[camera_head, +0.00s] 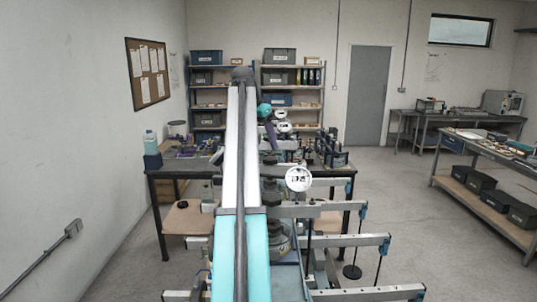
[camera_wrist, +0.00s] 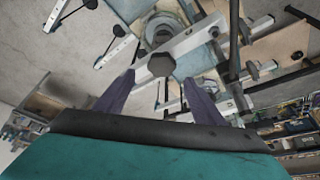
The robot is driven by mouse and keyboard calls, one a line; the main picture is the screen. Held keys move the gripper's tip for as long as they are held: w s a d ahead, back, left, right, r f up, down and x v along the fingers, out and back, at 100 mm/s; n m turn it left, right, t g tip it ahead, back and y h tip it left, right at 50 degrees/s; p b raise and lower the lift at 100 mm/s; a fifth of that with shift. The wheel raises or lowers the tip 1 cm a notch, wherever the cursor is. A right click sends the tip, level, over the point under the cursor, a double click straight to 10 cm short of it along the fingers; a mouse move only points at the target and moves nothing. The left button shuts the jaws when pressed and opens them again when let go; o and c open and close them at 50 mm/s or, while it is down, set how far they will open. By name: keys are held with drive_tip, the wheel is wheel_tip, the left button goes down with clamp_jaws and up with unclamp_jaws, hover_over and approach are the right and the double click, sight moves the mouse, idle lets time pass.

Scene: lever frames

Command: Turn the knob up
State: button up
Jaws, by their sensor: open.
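A dark, many-sided knob (camera_wrist: 161,63) sits on a pale metal bar in the wrist view, near the centre. My gripper (camera_wrist: 158,78) shows two purple fingers spread apart, one on each side below the knob. The fingers look open and empty; whether they touch the knob cannot be told. A smaller dark knob (camera_wrist: 252,70) shows further right on another bar. In the head view my white and teal arm covers much of the middle, and the fingers are hard to make out there.
Several metal lever bars (camera_head: 345,240) with hanging rods stand low in front. A round white dial (camera_head: 298,178) stands right of my arm. A cluttered workbench (camera_head: 165,165) and shelves (camera_head: 290,77) are behind. Open floor (camera_head: 395,190) lies to the right, before a side bench (camera_head: 490,180).

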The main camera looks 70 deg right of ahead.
sight(271, 158)
drive_tip(key=shift+p+x, duration=1.2)
drive_tip(key=shift+x, duration=2.2)
drive_tip(key=shift+c, duration=0.3)
